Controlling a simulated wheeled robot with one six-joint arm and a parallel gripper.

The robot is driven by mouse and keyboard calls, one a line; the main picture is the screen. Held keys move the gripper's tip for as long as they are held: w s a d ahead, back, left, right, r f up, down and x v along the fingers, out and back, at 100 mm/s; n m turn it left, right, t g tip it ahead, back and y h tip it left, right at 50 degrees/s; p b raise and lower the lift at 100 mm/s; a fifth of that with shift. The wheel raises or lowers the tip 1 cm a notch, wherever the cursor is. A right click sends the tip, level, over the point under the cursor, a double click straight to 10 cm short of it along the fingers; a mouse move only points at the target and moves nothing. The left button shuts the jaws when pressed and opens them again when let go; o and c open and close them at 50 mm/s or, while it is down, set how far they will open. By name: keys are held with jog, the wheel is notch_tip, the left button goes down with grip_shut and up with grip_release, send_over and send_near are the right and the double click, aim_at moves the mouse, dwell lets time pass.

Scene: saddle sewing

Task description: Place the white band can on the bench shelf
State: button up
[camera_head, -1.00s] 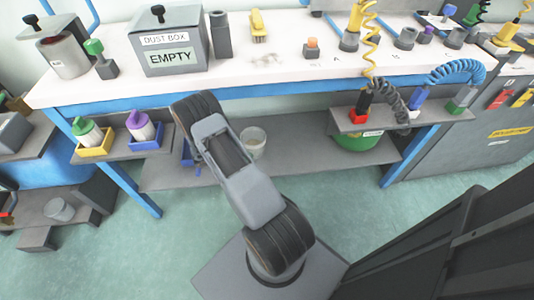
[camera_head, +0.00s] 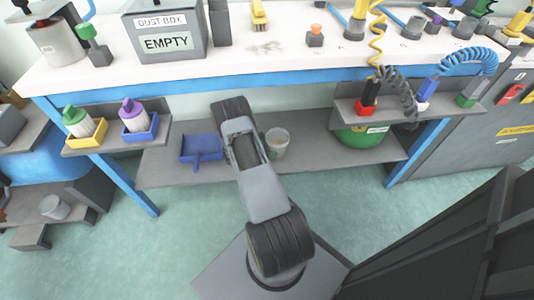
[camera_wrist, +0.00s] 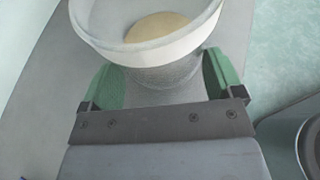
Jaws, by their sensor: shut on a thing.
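The white band can (camera_wrist: 165,45) is a grey can with a broad white rim and a beige inside, in the wrist view. My gripper (camera_wrist: 163,82) is shut on it, with a green finger pad on each side. In the head view the can (camera_head: 277,142) shows just right of my arm, over the bench shelf (camera_head: 330,152), the grey lower board under the bench. I cannot tell whether its base touches the shelf. My arm hides my gripper in the head view.
A blue dustpan (camera_head: 202,148) lies on the shelf left of my arm. A green bin (camera_head: 360,136) stands at its right, under a small tool ledge (camera_head: 403,103). Shelf room shows between the can and the bin. A bench leg (camera_head: 420,150) stands at right.

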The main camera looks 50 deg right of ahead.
jog(key=shift+a+f, duration=0.1)
jog(key=shift+f, duration=1.1)
jog(key=shift+f+b, duration=0.1)
jog(key=shift+b, duration=0.25)
jog(key=shift+f, duration=0.15)
jog(key=o, duration=0.7)
jog(key=shift+o, duration=0.2)
jog(key=shift+w+a+r+p, duration=0.1)
jog(key=shift+r+p, duration=0.2)
jog(key=shift+r, duration=0.1)
jog(key=p+v, duration=0.3)
jog(key=v, duration=0.8)
jog(key=shift+a, duration=0.4)
